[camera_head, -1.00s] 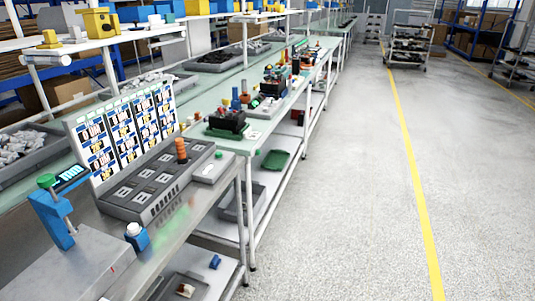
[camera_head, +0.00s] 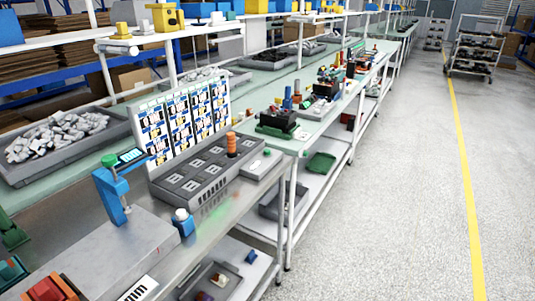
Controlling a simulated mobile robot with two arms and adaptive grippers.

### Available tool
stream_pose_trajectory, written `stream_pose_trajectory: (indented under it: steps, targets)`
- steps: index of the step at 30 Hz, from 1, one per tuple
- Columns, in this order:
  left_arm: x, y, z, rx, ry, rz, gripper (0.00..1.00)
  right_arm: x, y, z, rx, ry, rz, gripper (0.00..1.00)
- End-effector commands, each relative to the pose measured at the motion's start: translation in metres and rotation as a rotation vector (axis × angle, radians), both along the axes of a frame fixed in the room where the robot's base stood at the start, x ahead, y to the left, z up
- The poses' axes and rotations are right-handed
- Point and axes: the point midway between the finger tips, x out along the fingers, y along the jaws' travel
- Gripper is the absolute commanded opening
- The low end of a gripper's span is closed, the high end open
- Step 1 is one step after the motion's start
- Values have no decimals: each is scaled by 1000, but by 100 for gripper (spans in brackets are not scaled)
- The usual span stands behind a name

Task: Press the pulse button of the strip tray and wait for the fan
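A long grey tray (camera_head: 192,178) with several square slots lies on the metal bench, and looks like the strip tray. An orange ribbed stack (camera_head: 232,146) stands at its far right end. A small grey box (camera_head: 261,166) with a green button (camera_head: 267,152) sits against that end; it may hold the pulse button. I cannot pick out a fan. Neither of my grippers shows in the view.
A blue stand with a green knob (camera_head: 117,190) rises at the left. A panel of printed cards (camera_head: 183,122) stands behind the tray. Red (camera_head: 48,289) and teal (camera_head: 12,270) items lie at the lower left.

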Motion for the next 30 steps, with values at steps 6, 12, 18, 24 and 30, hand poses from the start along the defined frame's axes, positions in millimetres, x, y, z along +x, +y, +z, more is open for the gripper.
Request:
stream_pose_trajectory:
  steps: [6, 12, 18, 24, 30]
  targets:
    - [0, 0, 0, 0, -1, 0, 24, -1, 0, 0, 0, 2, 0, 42]
    - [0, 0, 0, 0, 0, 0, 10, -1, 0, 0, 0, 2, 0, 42]
    - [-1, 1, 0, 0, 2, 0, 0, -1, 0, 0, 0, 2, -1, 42]
    - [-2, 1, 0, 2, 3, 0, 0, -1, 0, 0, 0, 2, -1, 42]
    - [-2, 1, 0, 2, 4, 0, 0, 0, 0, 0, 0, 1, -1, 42]
